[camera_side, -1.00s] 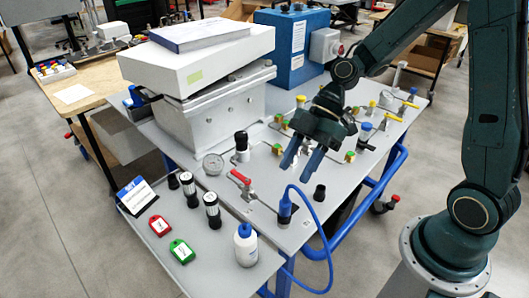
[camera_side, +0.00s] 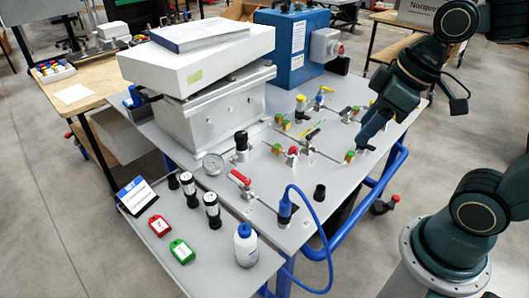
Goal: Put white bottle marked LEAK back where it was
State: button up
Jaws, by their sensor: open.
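The white bottle (camera_side: 245,246) with a dark blue cap stands upright at the front right of the low grey tray shelf (camera_side: 205,255). No LEAK marking is readable on it from here. My gripper (camera_side: 366,138) is at the right edge of the grey table, well up and right of the bottle and apart from it. Its blue fingers point down and left near a black fitting. The fingers overlap in this view, and I see nothing held between them.
A red tag (camera_side: 159,225), a green tag (camera_side: 182,251), black-and-white cylinders (camera_side: 212,210) and a small sign (camera_side: 136,195) share the shelf. A blue hose (camera_side: 325,240) loops right of the bottle. Valves and tubing (camera_side: 292,152) cover the table's right half.

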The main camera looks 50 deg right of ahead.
jog(key=s+m, duration=0.1)
jog(key=s+d+r+m, duration=0.1)
jog(key=s+d+r+m+t+h, duration=0.1)
jog(key=shift+s+m, duration=0.35)
jog(key=shift+m, duration=0.05)
jog(key=shift+w, duration=0.15)
dwell(1.1)
